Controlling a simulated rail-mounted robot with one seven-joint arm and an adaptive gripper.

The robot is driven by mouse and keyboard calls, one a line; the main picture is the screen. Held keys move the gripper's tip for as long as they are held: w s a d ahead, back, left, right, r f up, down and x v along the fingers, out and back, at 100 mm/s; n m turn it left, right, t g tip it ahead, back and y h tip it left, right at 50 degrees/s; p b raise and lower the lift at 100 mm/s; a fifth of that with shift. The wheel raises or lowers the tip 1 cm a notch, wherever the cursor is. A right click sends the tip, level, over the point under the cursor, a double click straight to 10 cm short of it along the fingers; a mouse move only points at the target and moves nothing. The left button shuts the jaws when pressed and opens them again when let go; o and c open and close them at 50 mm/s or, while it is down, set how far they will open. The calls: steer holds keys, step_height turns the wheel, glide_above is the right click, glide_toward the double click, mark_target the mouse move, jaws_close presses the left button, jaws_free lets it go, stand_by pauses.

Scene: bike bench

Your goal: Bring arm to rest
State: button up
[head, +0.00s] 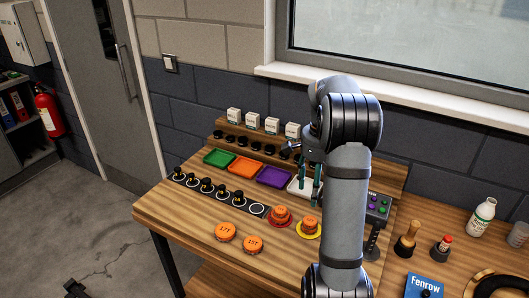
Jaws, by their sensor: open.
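My arm rises in front of the bench and bends over at the top. My gripper (310,178) points down over the white tray, partly hidden behind my own forearm. Its teal fingers stand apart and it looks open, with nothing seen between them. I cannot tell whether the fingertips touch the white tray (293,188). The wooden bench (185,222) lies under the arm.
Green (219,157), orange (244,166) and purple (274,176) trays stand left of the gripper. Behind are a shelf with white boxes (252,121). Orange pucks (226,231) and a black strip of knobs (207,187) lie in front. A bottle (481,217) stands right.

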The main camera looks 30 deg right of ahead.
mark_target(310, 220)
steer(key=shift+f, duration=0.1)
step_height(310, 220, down, 12)
steer(key=shift+f, duration=0.15)
step_height(310, 220, up, 2)
steer(key=shift+r, duration=0.75)
